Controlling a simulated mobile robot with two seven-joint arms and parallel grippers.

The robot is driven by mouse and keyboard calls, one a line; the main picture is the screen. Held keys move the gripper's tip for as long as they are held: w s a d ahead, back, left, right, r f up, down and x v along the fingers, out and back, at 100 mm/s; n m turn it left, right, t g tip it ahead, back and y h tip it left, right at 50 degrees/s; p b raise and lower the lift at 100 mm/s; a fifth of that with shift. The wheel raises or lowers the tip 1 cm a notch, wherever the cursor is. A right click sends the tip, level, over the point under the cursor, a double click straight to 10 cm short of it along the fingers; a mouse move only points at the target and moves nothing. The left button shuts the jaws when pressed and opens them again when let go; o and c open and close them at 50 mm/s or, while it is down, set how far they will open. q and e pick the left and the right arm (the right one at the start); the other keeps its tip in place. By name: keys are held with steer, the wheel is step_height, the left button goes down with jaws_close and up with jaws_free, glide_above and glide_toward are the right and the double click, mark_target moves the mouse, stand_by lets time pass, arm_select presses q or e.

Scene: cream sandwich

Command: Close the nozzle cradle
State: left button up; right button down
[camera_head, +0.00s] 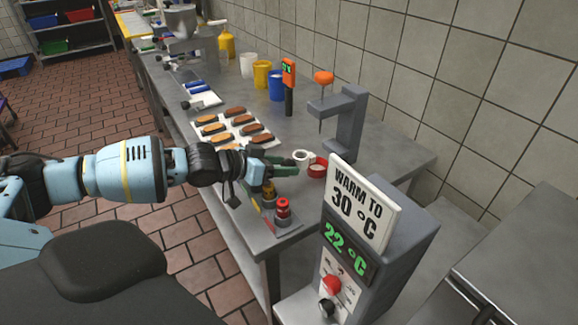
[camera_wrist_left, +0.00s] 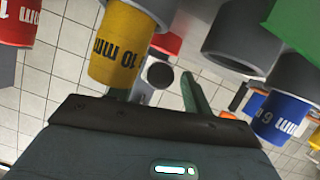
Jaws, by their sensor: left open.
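My left gripper (camera_head: 284,166) reaches over the near end of the steel table, its dark green fingers apart. In the left wrist view the open fingers (camera_wrist_left: 168,92) show beside a yellow nozzle marked 10 mm (camera_wrist_left: 116,62). A small grey round part (camera_wrist_left: 158,75) shows between the fingers. A red nozzle (camera_wrist_left: 18,22) and a blue one marked 6 mm (camera_wrist_left: 282,116) stand on either side. In the head view, a red-capped nozzle (camera_head: 283,209) stands near the table's front corner. The arm and gripper hide part of this area. I cannot clearly make out the cradle or its moving part.
A white roll (camera_head: 302,157) and a red ring (camera_head: 317,168) lie just beyond the gripper. A grey stand with an orange knob (camera_head: 324,78) is behind them. A tray of pastries (camera_head: 219,147) lies farther along. The grey warmer reading 22 °C (camera_head: 348,240) stands close on the right.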

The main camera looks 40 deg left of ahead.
mark_target(299, 161)
arm_select(q)
steer(key=shift+c, duration=0.9)
jaws_close()
steer(key=shift+w+d, duration=0.3)
steer(key=shift+w, duration=0.4)
steer(key=shift+w+d, duration=0.3)
steer(key=shift+w, duration=0.35)
steer(key=shift+o, duration=0.9)
jaws_free()
steer(key=shift+s+a, duration=0.1)
steer(key=shift+s, duration=0.05)
